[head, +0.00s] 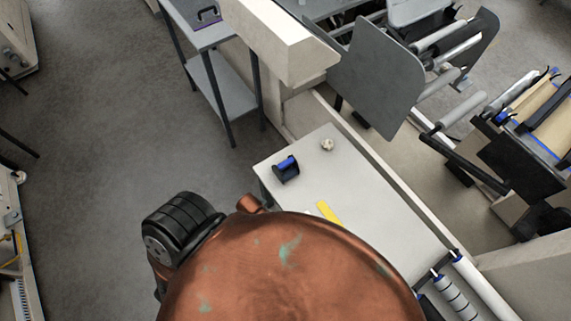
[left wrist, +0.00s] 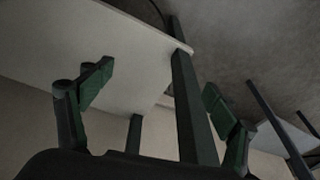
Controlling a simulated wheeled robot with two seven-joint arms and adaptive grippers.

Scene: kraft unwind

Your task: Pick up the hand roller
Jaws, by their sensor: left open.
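I cannot pick out the hand roller for certain. A small black and blue object (head: 286,170) sits on the white worktable (head: 358,205) near its far left corner in the head view. It may be the roller or a tape holder. My left gripper (left wrist: 156,95) shows in the left wrist view with its two dark green fingers spread apart and nothing between them. It faces the underside of a pale tabletop (left wrist: 110,50) and a dark table leg (left wrist: 190,110). My right gripper is not in view.
A small beige item (head: 327,144) and a yellow strip (head: 328,213) lie on the worktable. A grey side table (head: 205,38) holds a dark handled object (head: 208,14). Machine rollers (head: 455,297) line the right.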

